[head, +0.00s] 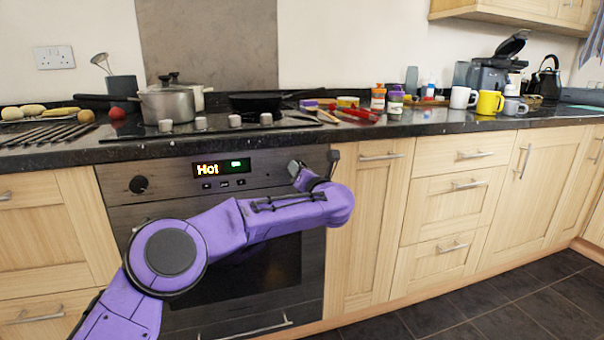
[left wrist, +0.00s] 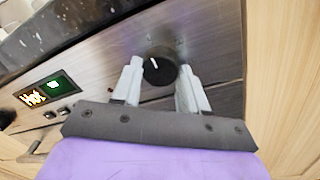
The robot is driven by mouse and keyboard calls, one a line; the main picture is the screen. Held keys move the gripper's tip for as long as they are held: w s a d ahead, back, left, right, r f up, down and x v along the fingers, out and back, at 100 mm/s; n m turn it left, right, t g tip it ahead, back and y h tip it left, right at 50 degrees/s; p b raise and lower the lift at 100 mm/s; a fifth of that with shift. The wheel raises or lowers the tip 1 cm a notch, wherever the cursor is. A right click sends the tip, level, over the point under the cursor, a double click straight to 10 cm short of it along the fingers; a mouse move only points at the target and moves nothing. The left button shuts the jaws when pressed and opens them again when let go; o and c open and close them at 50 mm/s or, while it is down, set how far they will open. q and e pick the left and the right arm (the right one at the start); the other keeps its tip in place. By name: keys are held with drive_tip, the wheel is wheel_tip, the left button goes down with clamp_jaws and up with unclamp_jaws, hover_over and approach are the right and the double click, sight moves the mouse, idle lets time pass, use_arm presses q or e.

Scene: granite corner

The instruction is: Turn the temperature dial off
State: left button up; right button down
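The oven's right-hand dial (left wrist: 161,66) is a round black knob with a short white mark in the left wrist view. In the head view my gripper hides this dial. My left gripper (head: 314,164) is at the right end of the oven's control panel. Its two pale fingers are open, one on each side of the dial in the left wrist view (left wrist: 161,75). I cannot tell whether either finger touches it. The oven display (head: 220,168) reads "Hot" in yellow beside a small green area. My right gripper is not in view.
A second black dial (head: 138,184) is at the panel's left end. The dark worktop (head: 150,151) juts out above the panel. Hob knobs (head: 235,121) and pots stand above. The oven door handle (head: 255,330) is low down. Wooden cupboards (head: 368,215) flank the oven.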

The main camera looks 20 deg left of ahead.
use_arm(q)
drive_tip(key=o, duration=0.4)
drive_tip(key=p+v, duration=0.1)
drive_tip(key=v, duration=0.9)
drive_tip(key=shift+s+d, duration=0.2)
drive_tip(key=shift+d, duration=0.05)
